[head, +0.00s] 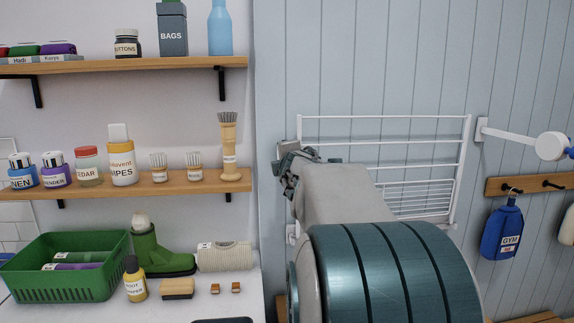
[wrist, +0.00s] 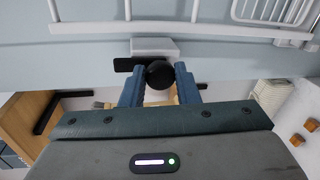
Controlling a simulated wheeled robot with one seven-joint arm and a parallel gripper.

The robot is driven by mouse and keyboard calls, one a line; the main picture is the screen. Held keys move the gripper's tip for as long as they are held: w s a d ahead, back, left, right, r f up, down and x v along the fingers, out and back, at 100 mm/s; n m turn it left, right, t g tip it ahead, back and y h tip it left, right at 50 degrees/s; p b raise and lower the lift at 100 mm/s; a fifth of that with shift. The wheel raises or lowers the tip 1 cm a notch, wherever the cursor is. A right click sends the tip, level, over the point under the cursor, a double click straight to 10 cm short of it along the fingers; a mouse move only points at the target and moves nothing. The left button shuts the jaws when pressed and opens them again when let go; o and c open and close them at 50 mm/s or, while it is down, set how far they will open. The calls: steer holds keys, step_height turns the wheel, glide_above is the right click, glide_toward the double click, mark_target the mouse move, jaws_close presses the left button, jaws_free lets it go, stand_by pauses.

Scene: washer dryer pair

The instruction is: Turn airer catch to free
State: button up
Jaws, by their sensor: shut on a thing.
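The airer (head: 385,118) is a white wire rack against the blue panelled wall, and its rails show in the wrist view (wrist: 170,24). The catch has a round black knob (wrist: 160,74) in front of a white block (wrist: 154,47), with a dark flat piece behind it at the left. My gripper (wrist: 158,82) is shut on the black knob, one blue finger on each side. In the head view my gripper (head: 290,172) is at the airer's left edge, and my arm hides the catch and part of the rack.
Wooden shelves (head: 150,187) with bottles and brushes stand left of my arm. Below them are a green basket (head: 70,284) and a green boot (head: 160,258). A white wall arm (head: 515,137) and a blue bottle marked GYM (head: 502,232) hang at the right.

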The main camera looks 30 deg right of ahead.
steer(key=shift+f, duration=0.15)
stand_by(0.3)
steer(key=o, duration=1)
steer(key=shift+c, duration=0.2)
steer(key=p+v, duration=0.1)
steer(key=v, duration=1.2)
steer(key=shift+s+a+p, duration=0.2)
steer(key=shift+s+p, duration=0.1)
steer(key=shift+p, duration=0.05)
